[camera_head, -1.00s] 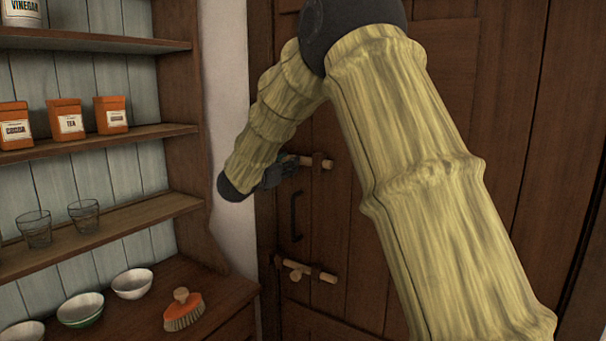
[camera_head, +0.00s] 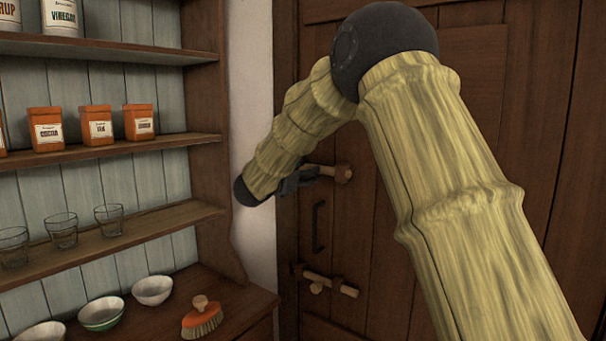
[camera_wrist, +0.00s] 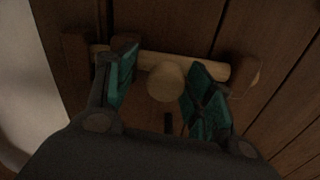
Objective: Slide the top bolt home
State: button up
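The top bolt (camera_wrist: 196,66) is a pale wooden rod lying across the dark plank door, with a round knob (camera_wrist: 166,83) facing the wrist camera. My gripper (camera_wrist: 160,95) is open, with teal-padded fingers on either side of the knob. The right finger is close to the knob; a gap shows at the left finger. The head view shows my gripper (camera_head: 297,181) at the bolt.
A lower bolt (camera_head: 318,278) and a dark handle (camera_head: 318,226) are on the door below. Left of the door stand shelves (camera_head: 110,152) with tins, glasses and bowls, and a brush (camera_head: 202,318) on the counter. White wall separates shelves and door.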

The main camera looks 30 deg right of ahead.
jog(key=shift+s, duration=0.1)
jog(key=v, duration=1.1)
jog(key=shift+s+a, duration=0.15)
jog(key=shift+a, duration=0.25)
